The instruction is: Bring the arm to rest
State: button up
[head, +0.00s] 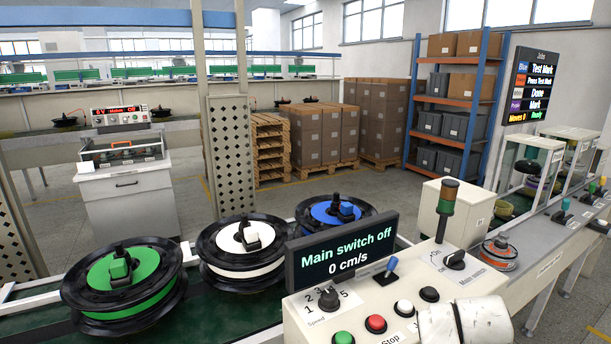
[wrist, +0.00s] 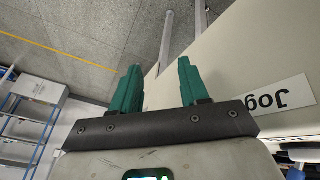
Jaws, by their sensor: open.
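My gripper (wrist: 158,72) shows in the wrist view with its two teal fingers apart and nothing between them. A pale beige panel (wrist: 235,65) with an upside-down "Jog" label (wrist: 280,95) is close beyond and to the right of the fingers. I cannot tell whether they touch it. In the head view a white rounded piece of my arm (head: 467,322) shows at the bottom, in front of the control console (head: 375,300). My gripper's fingers are out of the head view.
The console has a display (head: 342,250) reading "Main switch off, 0 cm/s", a lamp stack (head: 446,208) and buttons. Green (head: 122,280), white (head: 243,245) and blue (head: 335,212) reels stand on the conveyor at left. A grey bench (head: 545,245) runs along the right.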

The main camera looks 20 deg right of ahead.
jog(key=s+a+f+n+y, duration=0.2)
jog(key=s+a+f+n, duration=0.2)
jog(key=s+a, duration=0.5)
jog(key=s+a+f+n+y, duration=0.2)
jog(key=s+a+f+n, duration=0.3)
jog(key=s+a, duration=0.4)
jog(key=a+f, duration=0.1)
jog(key=a, duration=0.3)
jog(key=shift+a+f+y, duration=0.15)
jog(key=shift+f+y, duration=0.15)
jog(key=shift+f, duration=0.1)
